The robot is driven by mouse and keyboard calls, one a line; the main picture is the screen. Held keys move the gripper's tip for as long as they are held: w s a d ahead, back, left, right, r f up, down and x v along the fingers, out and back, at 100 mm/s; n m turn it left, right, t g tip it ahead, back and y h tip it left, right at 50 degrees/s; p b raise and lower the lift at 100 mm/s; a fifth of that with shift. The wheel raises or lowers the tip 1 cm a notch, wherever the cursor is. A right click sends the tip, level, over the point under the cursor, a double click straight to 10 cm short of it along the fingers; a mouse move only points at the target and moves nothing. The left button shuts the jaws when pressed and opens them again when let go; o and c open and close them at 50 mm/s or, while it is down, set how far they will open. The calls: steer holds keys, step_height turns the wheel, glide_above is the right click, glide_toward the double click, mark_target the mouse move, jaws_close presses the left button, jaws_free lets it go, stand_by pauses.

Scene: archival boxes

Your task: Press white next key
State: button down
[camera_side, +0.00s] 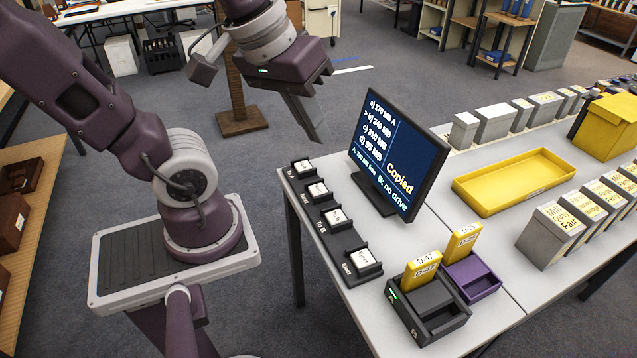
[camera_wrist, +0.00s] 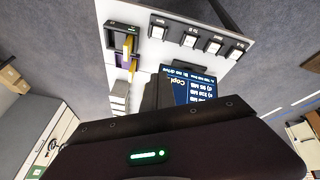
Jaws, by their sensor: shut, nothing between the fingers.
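The white next key (camera_side: 317,190) is the second from the far end of a dark key strip along the table's left edge. It also shows in the wrist view (camera_wrist: 213,47). The label beside it is small. My gripper (camera_side: 316,138) is shut and empty, above and behind the strip's far end in the side view, apart from every key. Its fingertips are not clear in the wrist view, where a dark housing fills the bottom. The monitor (camera_side: 398,150) reads "Copied", with a marker at line b and "B: no drive".
Other white keys are to A (camera_side: 303,167), to B (camera_side: 337,218) and eject (camera_side: 363,260). The monitor stands close right of the strip. A black dock (camera_side: 430,318) and purple dock (camera_side: 480,285) hold yellow cartridges. A yellow tray (camera_side: 480,203) and grey boxes lie further right.

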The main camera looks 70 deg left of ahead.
steer(key=w+a+f+n+g, duration=0.25)
steer(key=w+a+n, duration=0.4)
steer(key=n, duration=0.45)
steer(key=n+g, duration=0.2)
steer(key=n, duration=1.8)
glide_above(319, 188)
step_height(319, 188, down, 15)
steer(key=shift+r, duration=0.2)
step_height(319, 188, down, 14)
